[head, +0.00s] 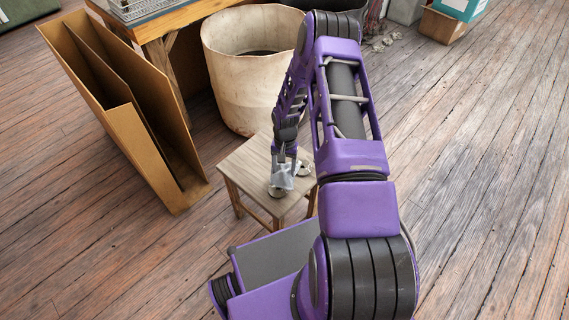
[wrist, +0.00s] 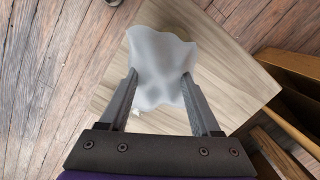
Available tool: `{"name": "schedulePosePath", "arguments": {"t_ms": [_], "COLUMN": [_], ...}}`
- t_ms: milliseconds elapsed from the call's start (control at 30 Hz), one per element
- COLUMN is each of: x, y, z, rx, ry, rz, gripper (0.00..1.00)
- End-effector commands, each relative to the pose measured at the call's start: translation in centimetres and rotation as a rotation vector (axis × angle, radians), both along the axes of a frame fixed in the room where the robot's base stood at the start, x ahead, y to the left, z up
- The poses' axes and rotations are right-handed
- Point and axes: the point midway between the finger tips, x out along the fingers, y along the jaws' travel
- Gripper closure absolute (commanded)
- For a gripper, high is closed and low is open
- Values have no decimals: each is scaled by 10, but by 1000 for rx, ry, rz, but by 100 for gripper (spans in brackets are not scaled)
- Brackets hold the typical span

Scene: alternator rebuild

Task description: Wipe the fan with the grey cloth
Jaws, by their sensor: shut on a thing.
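My gripper (head: 282,158) points down over a small wooden stool (head: 246,166) and is shut on the grey cloth (head: 283,180). In the wrist view the cloth (wrist: 161,58) spreads between and beyond the fingertips (wrist: 160,76), above the stool top. In the head view a small round metal part (head: 274,192) shows just under the cloth's lower edge, mostly hidden by it. Another small metal part (head: 303,168) lies to its right on the stool, partly behind my arm. I cannot tell which is the fan, nor whether the cloth touches it.
A large pale round bin (head: 230,95) stands behind the stool. A tall brown divided holder (head: 100,90) stands at the left. A wooden table (head: 165,22) is at the back left and boxes (head: 442,25) at the back right. The plank floor on the right is clear.

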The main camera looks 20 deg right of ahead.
Motion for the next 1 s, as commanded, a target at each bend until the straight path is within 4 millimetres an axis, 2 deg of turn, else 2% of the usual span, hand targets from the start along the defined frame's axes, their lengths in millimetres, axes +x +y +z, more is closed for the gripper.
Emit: {"name": "schedulePosePath", "arguments": {"t_ms": [100,300,1000], "x": [2,3,3], "y": [0,1,3], "z": [13,23,23], "rx": [-1,0,-1], "ry": [0,1,1], "rz": [2,2,25], "gripper": [80,80,80]}}
